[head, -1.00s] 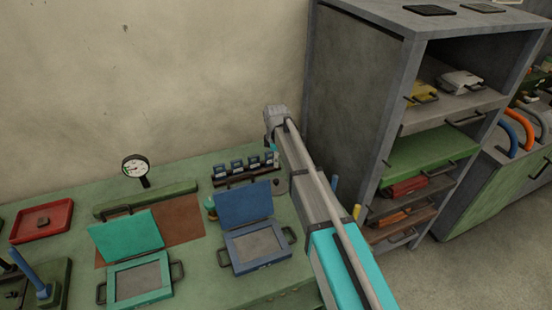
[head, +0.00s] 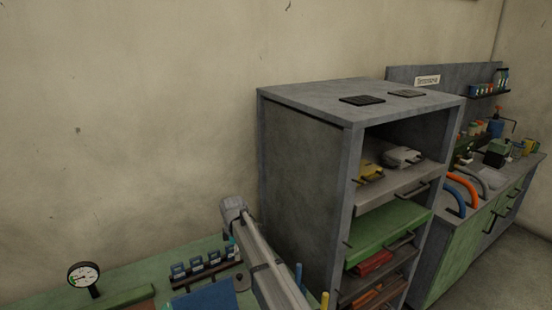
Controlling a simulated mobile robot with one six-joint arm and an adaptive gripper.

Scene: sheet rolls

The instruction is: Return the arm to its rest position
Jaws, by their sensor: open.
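My arm (head: 262,262) rises from the bottom edge of the head view, just left of the grey shelf cabinet. Its far end is a grey joint near the wall, above the back of the green bench (head: 120,275). I see no gripper fingers in this view, so the gripper is hidden or out of frame.
The open-fronted grey cabinet (head: 305,165) stands close to the right of my arm, with yellow, white, green and red items on its shelves. A dial gauge (head: 84,274) and a small rack (head: 205,268) stand on the green bench. Another bench (head: 460,240) is at right.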

